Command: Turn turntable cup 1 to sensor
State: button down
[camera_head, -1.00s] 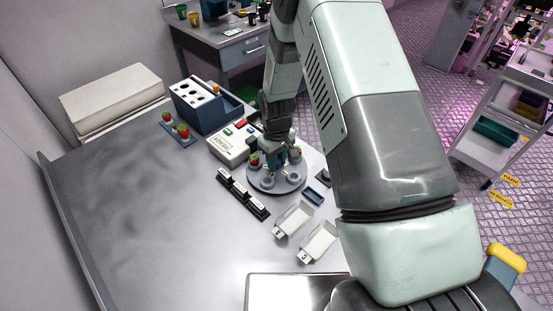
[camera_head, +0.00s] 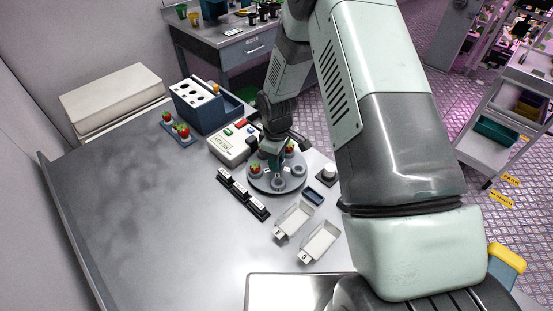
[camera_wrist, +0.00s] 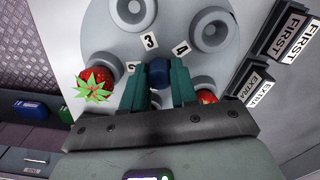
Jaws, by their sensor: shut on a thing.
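The grey round turntable (camera_head: 262,186) stands on the metal table and carries cups, two with red strawberries and two empty. In the wrist view the turntable (camera_wrist: 180,25) shows labels 2, 3 and 4; I see no label 1. One strawberry (camera_wrist: 95,85) sits at the left and another (camera_wrist: 207,97) at the right, partly behind a finger. My gripper (camera_wrist: 158,82), also in the head view (camera_head: 275,163), is shut on the blue centre knob (camera_wrist: 158,70).
A white button box (camera_head: 232,147) is behind the turntable. A black label strip (camera_head: 243,195) lies at its left front, and two white trays (camera_head: 293,220) lie in front. A blue rack (camera_head: 205,105) stands behind left. The table's left side is clear.

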jog(key=shift+n, duration=0.6)
dwell(0.3)
jog(key=c, duration=0.9)
grip_release()
jog(key=shift+o, duration=0.2)
jog(key=shift+r, duration=0.1)
notch_tip(320, 180, up, 11)
notch_tip(320, 180, up, 11)
dwell(0.6)
